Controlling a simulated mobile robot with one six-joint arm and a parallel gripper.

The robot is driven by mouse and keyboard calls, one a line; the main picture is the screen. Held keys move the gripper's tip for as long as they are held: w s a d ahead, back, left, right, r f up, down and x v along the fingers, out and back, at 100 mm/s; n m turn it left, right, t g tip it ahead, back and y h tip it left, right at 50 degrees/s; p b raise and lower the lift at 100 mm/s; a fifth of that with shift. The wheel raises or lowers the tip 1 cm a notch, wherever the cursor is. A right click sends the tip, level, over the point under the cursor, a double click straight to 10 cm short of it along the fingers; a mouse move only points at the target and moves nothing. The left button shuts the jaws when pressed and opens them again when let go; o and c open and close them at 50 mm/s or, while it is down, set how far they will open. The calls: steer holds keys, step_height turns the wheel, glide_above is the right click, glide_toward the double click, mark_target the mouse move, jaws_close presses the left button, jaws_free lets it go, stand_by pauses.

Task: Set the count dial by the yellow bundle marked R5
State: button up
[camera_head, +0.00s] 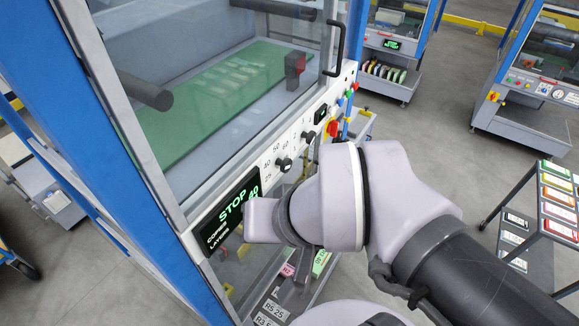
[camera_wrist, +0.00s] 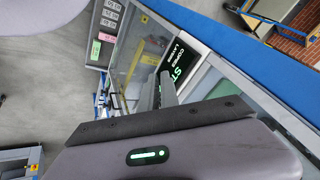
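The count dial appears to be a black knob (camera_head: 284,165) on the white panel, with numbers such as 40, 50 and 60 around it. A second black knob (camera_head: 309,136) sits farther along. The black display (camera_head: 228,213) reads STOP, 40, COPIES and LAYERS in green and white; part of it shows in the wrist view (camera_wrist: 178,62). Below the panel is a tray with white labels, one reading R5 25 (camera_head: 275,309). I cannot make out a yellow bundle marked R5. My gripper (camera_wrist: 166,88) points toward the display; its fingers overlap, so their opening is unclear. My arm hides part of the panel.
A glass door with a black handle (camera_head: 337,40) covers a green bed (camera_head: 215,95). A red switch (camera_head: 332,128) and coloured buttons are at the panel's far end. A dark rack (camera_head: 517,205) with coloured cards stands right. Open grey floor lies between the machines.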

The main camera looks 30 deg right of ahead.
steer(key=o, duration=0.7)
steer(key=f+g, duration=0.1)
steer(key=d+f+m+b, duration=0.1)
steer(key=f, duration=0.1)
steer(key=f+m+g+y, duration=0.1)
steer(key=f, duration=0.1)
steer(key=shift+s+d+f+g+b, duration=0.1)
steer(key=shift+s+d+g+b, duration=0.2)
steer(key=shift+s+b, duration=0.05)
steer(key=o, duration=0.3)
steer(key=f+m+y, duration=0.1)
steer(key=f+m+g+y+b, duration=0.1)
steer(key=f+m, duration=0.1)
steer(key=shift+w+d+f+y+b, duration=0.25)
steer(key=shift+w+d+y+b, duration=0.05)
steer(key=shift+w+d+y, duration=0.1)
steer(key=shift+o, duration=0.2)
steer(key=m+t+y+b, duration=0.3)
steer(key=m+t+b, duration=0.1)
steer(key=m+t, duration=1.05)
glide_toward(289, 167)
steer(key=shift+g, duration=0.55)
steer(key=p+x, duration=0.1)
steer(key=x, duration=0.2)
steer(key=p+x, duration=0.1)
steer(key=x, duration=0.1)
steer(key=r+p+x, duration=0.1)
steer(key=x, duration=0.2)
steer(key=shift+w, duration=0.35)
jaws_close()
